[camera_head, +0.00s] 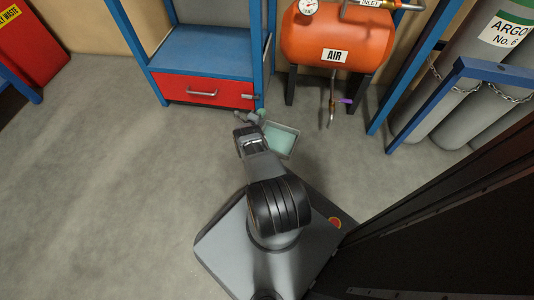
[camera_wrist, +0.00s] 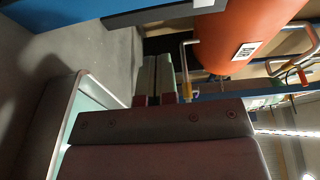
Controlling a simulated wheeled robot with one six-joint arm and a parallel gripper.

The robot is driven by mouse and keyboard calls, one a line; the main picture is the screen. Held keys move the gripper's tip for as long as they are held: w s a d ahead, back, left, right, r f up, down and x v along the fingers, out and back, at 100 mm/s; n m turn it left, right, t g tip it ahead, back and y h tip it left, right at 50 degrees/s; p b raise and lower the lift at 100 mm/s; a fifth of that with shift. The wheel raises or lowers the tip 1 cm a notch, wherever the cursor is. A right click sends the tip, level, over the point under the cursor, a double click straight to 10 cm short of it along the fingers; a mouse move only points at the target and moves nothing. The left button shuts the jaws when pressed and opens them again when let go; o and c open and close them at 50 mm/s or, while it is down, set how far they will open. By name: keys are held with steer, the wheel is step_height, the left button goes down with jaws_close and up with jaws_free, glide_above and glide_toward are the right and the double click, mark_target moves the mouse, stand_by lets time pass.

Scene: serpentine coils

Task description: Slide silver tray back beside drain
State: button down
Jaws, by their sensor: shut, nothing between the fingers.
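The silver tray (camera_head: 295,142) lies on the floor in front of the orange tank, with a pale green inside. My arm covers part of its left side. In the wrist view the tray (camera_wrist: 102,88) shows at the lower left, partly hidden behind my gripper body. A drain valve with a purple handle (camera_head: 345,100) hangs on a pipe (camera_head: 332,108) under the tank, behind and right of the tray. My gripper (camera_head: 252,116) is by the tray's far left corner; in the wrist view its fingers (camera_wrist: 158,78) are together and empty. I cannot tell whether it touches the tray.
The orange AIR tank (camera_head: 335,38) stands on dark legs behind. A blue frame with a red drawer (camera_head: 205,91) is at the back left, close to my gripper. A blue rack with gas cylinders (camera_head: 440,95) stands at the right. The floor to the left is clear.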

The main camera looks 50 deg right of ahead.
steer(key=p, duration=0.5)
glide_above(273, 151)
steer(key=s+a, duration=0.2)
steer(key=a, duration=0.2)
steer(key=f, duration=0.1)
steer(key=f+b, duration=0.2)
steer(key=f, duration=0.1)
steer(key=f+b, duration=0.2)
steer(key=f, duration=0.1)
steer(key=f+b, duration=0.2)
steer(key=f, duration=0.1)
steer(key=shift+w+d+f, duration=0.15)
steer(key=shift+d+f, duration=0.15)
steer(key=shift+d, duration=0.05)
steer(key=shift+w+d+r, duration=0.15)
steer(key=shift+w, duration=0.05)
steer(key=shift+w+d, duration=0.15)
steer(key=shift+w, duration=0.1)
steer(key=shift+w, duration=0.1)
